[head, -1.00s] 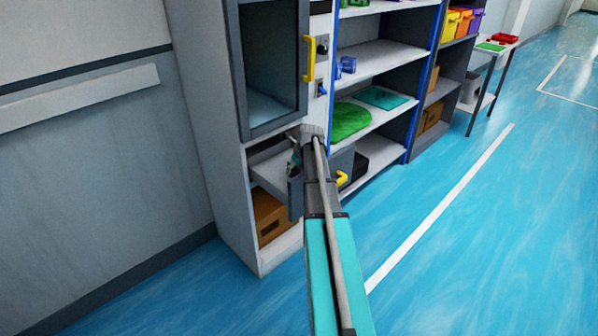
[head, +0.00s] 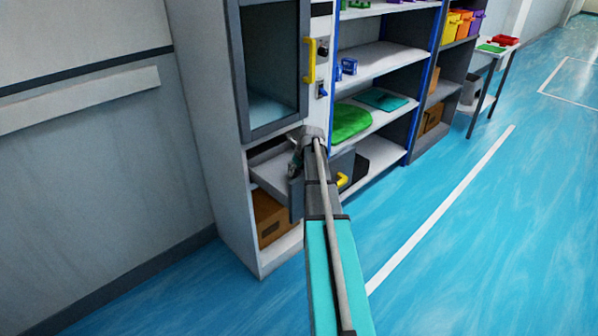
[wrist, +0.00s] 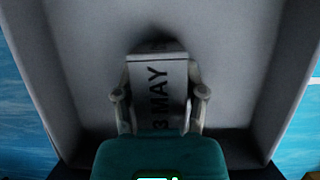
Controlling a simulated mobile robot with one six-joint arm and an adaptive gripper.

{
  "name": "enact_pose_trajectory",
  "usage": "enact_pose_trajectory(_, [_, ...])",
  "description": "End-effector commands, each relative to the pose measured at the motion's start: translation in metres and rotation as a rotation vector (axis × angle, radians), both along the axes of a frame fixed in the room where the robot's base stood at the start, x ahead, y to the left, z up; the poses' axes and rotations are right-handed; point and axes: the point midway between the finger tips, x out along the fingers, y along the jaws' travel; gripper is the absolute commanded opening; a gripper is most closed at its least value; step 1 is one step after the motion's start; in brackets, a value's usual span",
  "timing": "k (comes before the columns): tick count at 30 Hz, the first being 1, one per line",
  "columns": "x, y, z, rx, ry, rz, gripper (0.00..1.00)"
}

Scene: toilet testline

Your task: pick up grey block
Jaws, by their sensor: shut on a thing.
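The grey block (wrist: 158,85) shows in the wrist view, with dark lettering that reads "3 MAY" on its face. My gripper (wrist: 160,98) has one finger on each side of the block and is shut on it. The block is inside or just above the open drawer (wrist: 85,60), whose pale floor and side walls surround it. I cannot tell whether it touches the drawer floor. In the head view my gripper (head: 297,158) is at the open drawer (head: 268,172) of the tall cabinet. The block is hidden there behind my arm.
The drawer front has a yellow handle (head: 342,180). A glass-fronted door with a yellow handle (head: 309,60) is above the drawer. A cardboard box (head: 272,218) sits in the compartment below. Shelves to the right hold a green item (head: 350,121). The blue floor at right is clear.

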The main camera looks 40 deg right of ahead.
Motion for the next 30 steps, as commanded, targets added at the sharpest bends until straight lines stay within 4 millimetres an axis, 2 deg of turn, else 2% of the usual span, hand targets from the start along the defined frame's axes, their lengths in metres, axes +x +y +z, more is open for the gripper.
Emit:
enact_pose_trajectory(8, [0.0, 0.0, 0.005, 0.0, 0.0, 0.0, 0.0])
enact_pose_trajectory(14, [0.0, 0.0, 0.016, 0.0, 0.0, 0.0, 0.0])
enact_pose_trajectory(30, [0.0, -0.001, 0.071, 0.0, 0.0, -0.001, 0.0])
